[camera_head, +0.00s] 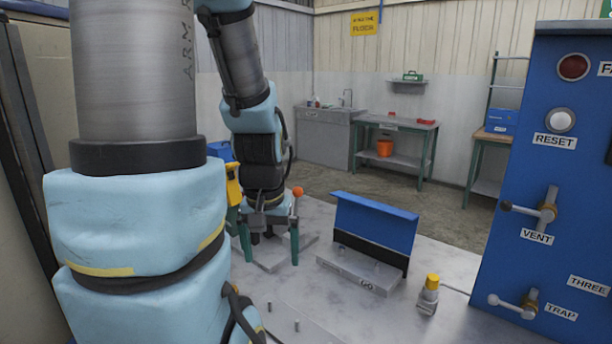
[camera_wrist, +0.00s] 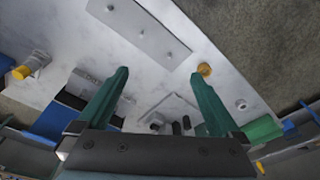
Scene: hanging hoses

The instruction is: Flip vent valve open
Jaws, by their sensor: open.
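The vent valve (camera_head: 547,212) is on the blue panel at the right of the head view, just above the label VENT. Its lever sticks out to the left, roughly level, and ends in a dark knob. My gripper (camera_head: 270,258) is left of the panel, over the grey table and well apart from the valve. Its two green fingers point down and are spread, with nothing held between them. The fingers also show apart in the wrist view (camera_wrist: 158,74). I cannot make out the vent valve in the wrist view.
The trap valve (camera_head: 516,305) is below the vent valve, and a reset button (camera_head: 561,121) is above it. A blue plate on a grey base (camera_head: 358,272) and a yellow-capped fitting (camera_head: 429,293) stand on the table between my gripper and the panel.

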